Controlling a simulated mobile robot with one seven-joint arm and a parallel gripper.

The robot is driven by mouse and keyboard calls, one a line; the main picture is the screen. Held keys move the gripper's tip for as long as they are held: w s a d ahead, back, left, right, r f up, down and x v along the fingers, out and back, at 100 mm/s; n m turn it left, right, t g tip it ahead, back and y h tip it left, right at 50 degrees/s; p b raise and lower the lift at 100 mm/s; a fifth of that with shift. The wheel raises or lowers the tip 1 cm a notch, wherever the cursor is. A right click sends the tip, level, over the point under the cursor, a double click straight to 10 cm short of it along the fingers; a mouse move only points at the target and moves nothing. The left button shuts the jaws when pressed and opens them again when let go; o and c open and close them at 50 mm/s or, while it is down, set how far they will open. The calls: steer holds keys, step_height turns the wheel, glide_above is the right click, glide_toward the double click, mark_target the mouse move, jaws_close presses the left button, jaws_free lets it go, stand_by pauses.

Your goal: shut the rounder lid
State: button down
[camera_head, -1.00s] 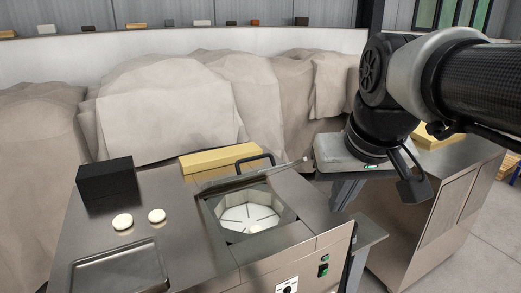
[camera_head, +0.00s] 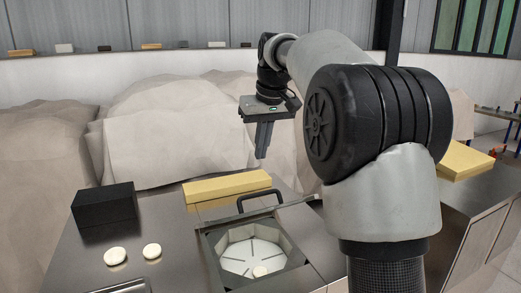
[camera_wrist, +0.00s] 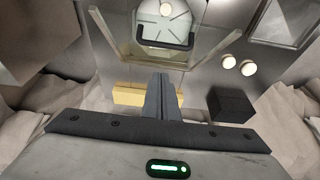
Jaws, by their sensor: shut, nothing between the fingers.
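The rounder (camera_head: 212,262) is a steel machine whose octagonal well holds a white bowl (camera_head: 237,262) with a pale dough piece (camera_head: 260,271) in it. Its lid (camera_head: 290,208) is open, raised at the back edge of the well. The black lid handle (camera_head: 258,193) stands up there. In the wrist view the lid (camera_wrist: 122,36) looks like a clear framed panel, with the bowl (camera_wrist: 166,22) beyond it. My gripper (camera_head: 262,155) is shut and empty, pointing down behind and above the lid, apart from it. Its fingers (camera_wrist: 163,84) also show in the wrist view.
A black box (camera_head: 104,205), two dough balls (camera_head: 116,256) (camera_head: 152,251) and a long yellow block (camera_head: 227,186) are on the steel top. Draped covers (camera_head: 165,130) rise behind. Another yellow block (camera_head: 466,160) lies on the right-hand counter. My arm hides the machine's right side.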

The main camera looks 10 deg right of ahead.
steer(key=x, duration=0.3)
steer(key=s+x, duration=0.1)
steer(key=x, duration=0.1)
steer(key=s+x, duration=0.1)
steer(key=x, duration=0.2)
steer(key=shift+w+d+f+b, duration=0.15)
steer(key=shift+f+b, duration=0.15)
steer(key=shift+f, duration=0.35)
steer(key=shift+s+f, duration=0.25)
steer(key=shift+f, duration=0.15)
steer(key=shift+f, duration=0.1)
